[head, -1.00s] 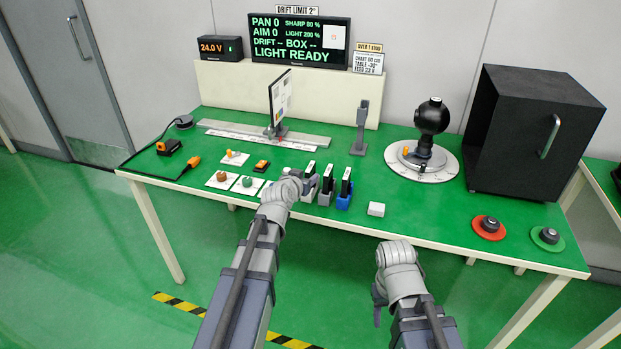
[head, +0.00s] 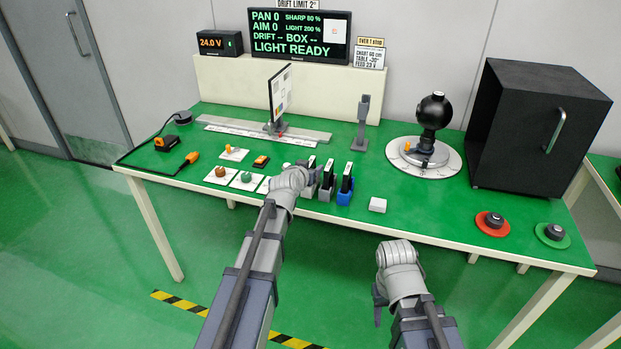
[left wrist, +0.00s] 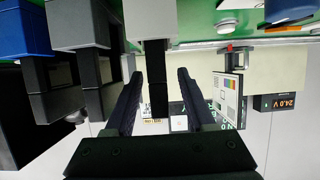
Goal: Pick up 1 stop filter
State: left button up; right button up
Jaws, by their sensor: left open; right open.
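Three dark filters stand upright in small holders at the front of the green table: one in a pale holder, one in a grey holder (head: 326,193), one in a blue holder (head: 344,198). I cannot read which is the 1 stop filter. My left gripper (head: 308,180) is open at the leftmost, pale holder. In the left wrist view, which is upside down, that holder's filter (left wrist: 158,85) stands between the open fingers (left wrist: 160,98), with gaps visible on both sides. My right gripper (head: 379,303) is open and empty in front of the table; its fingers are partly hidden.
The grey and blue holders stand close to the right of my left gripper. A small white block (head: 377,205) lies further right. White pads with knobs (head: 221,172) lie to the left. A black ball on a round turntable (head: 428,162) and a black box (head: 535,130) stand at the right.

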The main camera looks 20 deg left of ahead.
pick_arm(q)
jog(key=x, duration=0.3)
jog(key=shift+f+b, duration=0.1)
jog(key=shift+b, duration=0.2)
jog(key=shift+s, duration=0.1)
grip_shut()
